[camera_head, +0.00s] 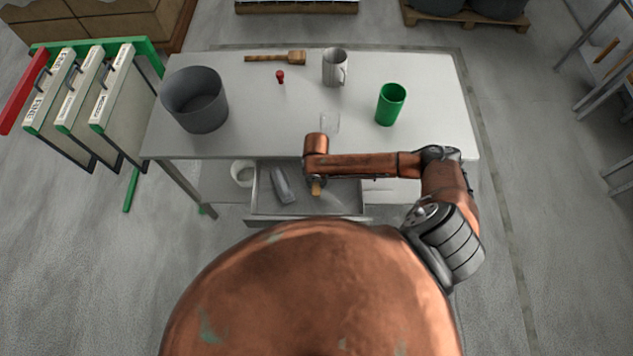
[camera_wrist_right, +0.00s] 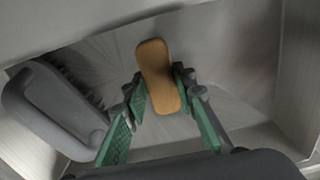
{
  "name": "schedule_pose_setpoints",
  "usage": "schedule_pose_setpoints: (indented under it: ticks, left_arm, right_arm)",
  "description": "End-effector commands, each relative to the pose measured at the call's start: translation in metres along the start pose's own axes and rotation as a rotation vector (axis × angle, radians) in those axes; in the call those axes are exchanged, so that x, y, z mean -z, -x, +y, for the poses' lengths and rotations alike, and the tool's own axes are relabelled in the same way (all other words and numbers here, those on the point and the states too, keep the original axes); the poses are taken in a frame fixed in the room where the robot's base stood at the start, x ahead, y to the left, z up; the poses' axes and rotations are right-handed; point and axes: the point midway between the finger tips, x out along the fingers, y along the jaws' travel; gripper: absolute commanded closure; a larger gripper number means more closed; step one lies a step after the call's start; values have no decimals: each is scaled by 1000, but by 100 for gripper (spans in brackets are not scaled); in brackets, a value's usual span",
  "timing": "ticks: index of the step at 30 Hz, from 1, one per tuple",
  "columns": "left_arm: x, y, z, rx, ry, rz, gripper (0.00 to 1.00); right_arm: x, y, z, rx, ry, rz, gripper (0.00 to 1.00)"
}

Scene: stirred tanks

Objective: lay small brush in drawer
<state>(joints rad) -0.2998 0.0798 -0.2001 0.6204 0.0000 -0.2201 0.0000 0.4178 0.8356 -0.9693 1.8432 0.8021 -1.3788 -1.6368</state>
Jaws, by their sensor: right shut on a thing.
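The small brush (camera_head: 316,188) shows as a tan wooden block; in the wrist view this rounded block (camera_wrist_right: 158,75) sits between the fingertips, and no bristles can be seen on it. My right gripper (camera_head: 316,178) is shut on it; its green-padded fingers (camera_wrist_right: 160,98) press on both sides. The drawer (camera_head: 262,219) under the table is pulled open, and the gripper is over its inside. The drawer floor (camera_wrist_right: 225,65) shows below the brush; I cannot tell whether they touch. My left gripper is not in view.
A grey object with a ridged side (camera_head: 283,185) lies in the drawer's left part, also in the wrist view (camera_wrist_right: 50,105). On the table (camera_head: 250,130) are a grey bin (camera_head: 195,100), a clear glass (camera_head: 330,122), a green cup (camera_head: 390,104), a mug (camera_head: 334,68) and a wooden-handled tool (camera_head: 275,58).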

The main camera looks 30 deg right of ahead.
Motion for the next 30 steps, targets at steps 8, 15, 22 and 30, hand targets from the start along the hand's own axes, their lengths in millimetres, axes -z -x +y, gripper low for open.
schedule_pose_setpoints:
  ticks: [8, 15, 22, 30]
  left_arm:
    - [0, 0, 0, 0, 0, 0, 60]
    - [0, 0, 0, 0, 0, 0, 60]
    - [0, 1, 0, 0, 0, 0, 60]
    - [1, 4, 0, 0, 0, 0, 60]
  right_arm:
    - [0, -1, 0, 0, 0, 0, 59]
    - [0, -1, 0, 0, 0, 0, 57]
    - [-1, 15, 0, 0, 0, -3, 57]
    - [-1, 71, 0, -2, 1, -3, 57]
